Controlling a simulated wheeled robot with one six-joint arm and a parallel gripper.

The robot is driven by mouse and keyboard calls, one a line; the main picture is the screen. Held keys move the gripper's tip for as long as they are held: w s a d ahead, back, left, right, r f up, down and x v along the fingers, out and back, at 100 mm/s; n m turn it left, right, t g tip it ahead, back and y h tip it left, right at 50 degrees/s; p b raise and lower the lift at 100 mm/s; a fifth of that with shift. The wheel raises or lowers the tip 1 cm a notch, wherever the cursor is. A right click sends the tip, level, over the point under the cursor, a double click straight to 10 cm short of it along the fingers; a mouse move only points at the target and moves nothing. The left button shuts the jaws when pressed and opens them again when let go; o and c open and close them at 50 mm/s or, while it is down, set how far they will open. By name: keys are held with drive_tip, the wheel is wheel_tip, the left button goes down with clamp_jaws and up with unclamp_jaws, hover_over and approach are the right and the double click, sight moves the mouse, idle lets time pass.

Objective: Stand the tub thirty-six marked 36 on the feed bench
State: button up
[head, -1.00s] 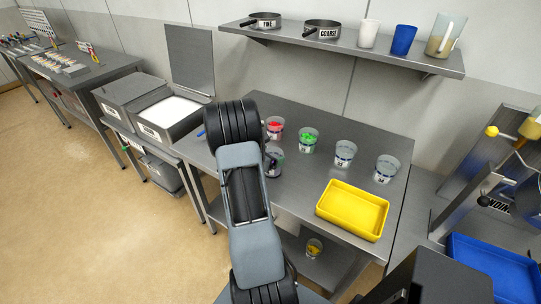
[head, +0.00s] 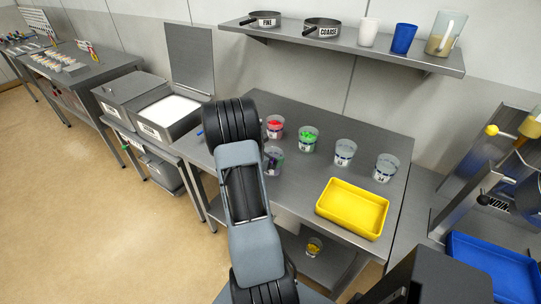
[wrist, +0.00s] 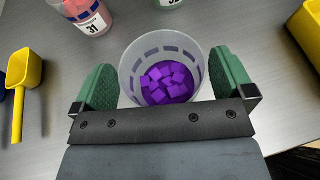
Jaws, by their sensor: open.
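A clear tub with purple cubes (wrist: 165,82) stands on the steel bench (head: 300,190). My gripper (wrist: 161,59) is open, with one green finger on each side of this tub. I cannot tell whether the fingers touch it. The tub's number does not show in the wrist view; in the head view the tub (head: 274,162) is partly behind my arm and its label is unreadable. A tub with yellow contents (head: 314,247) stands on the shelf below the bench, its number too small to read. I cannot make out a 36 anywhere.
A tub marked 31 with red pieces (wrist: 82,14), a green-filled tub (head: 308,140) and two pale tubs (head: 345,153) (head: 386,168) stand close by. A yellow tray (head: 352,210) lies at the bench's front right. A yellow scoop (wrist: 22,85) lies left of my gripper.

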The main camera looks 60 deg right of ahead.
drive_tip(key=a+r+m+t+y, duration=0.2)
drive_tip(key=a+r+m+y, duration=0.2)
drive_tip(key=a, duration=1)
drive_tip(key=a+r+m+t+y, duration=0.3)
drive_tip(key=a+r+m+y, duration=0.2)
drive_tip(key=a, duration=0.9)
drive_tip(key=s+a+r+m+t+y+b, duration=0.1)
drive_tip(key=a+r+m+y, duration=0.3)
drive_tip(key=a, duration=1)
drive_tip(key=r+m+t, duration=0.1)
drive_tip(key=r+m, duration=0.1)
drive_tip(key=shift+a+m+y, duration=0.3)
drive_tip(key=shift+a, duration=0.05)
drive_tip(key=shift+f, duration=0.1)
drive_tip(key=shift+c, duration=0.5)
